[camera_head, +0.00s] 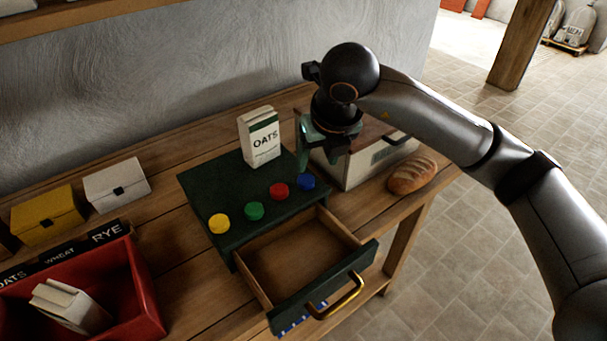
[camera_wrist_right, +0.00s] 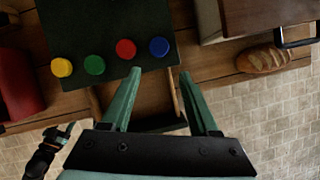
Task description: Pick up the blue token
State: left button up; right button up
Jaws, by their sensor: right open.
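The blue token (camera_head: 306,181) is a round disc on the right end of the dark green box top (camera_head: 205,183), in a row with the red token (camera_head: 279,191), the green token (camera_head: 254,211) and the yellow token (camera_head: 219,223). My right gripper (camera_head: 318,160) is open and empty above the blue token, pointing down. In the right wrist view the blue token (camera_wrist_right: 159,47) lies just beyond the gap between the open fingertips (camera_wrist_right: 160,73). My left gripper (camera_wrist_right: 66,132) shows small at the lower left of the right wrist view; its opening is unclear.
An open, empty-looking drawer (camera_head: 300,252) juts from the box. An OATS carton (camera_head: 260,138) stands behind the tokens. A lidded crate (camera_head: 362,165) and bread loaf (camera_head: 411,175) are at right. A red bin (camera_head: 146,290) and yellow box (camera_head: 47,217) are at left.

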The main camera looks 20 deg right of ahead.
aim_at(306, 180)
jog(key=x, duration=0.4)
jog(key=shift+w+f, duration=0.1)
jog(key=shift+f, duration=0.2)
jog(key=shift+w+r+p+x, duration=0.1)
jog(key=shift+w+p+x, duration=0.15)
jog(key=shift+x, duration=0.6)
jog(key=shift+w+r+p+x, duration=0.15)
jog(key=shift+p+x, duration=0.2)
jog(key=shift+x, duration=0.55)
jog(key=shift+w+p+x, duration=0.15)
jog(key=shift+p+x, duration=0.15)
jog(key=shift+x, duration=0.55)
jog(key=shift+a, duration=0.15)
jog(key=shift+c, duration=0.3)
grip_shut()
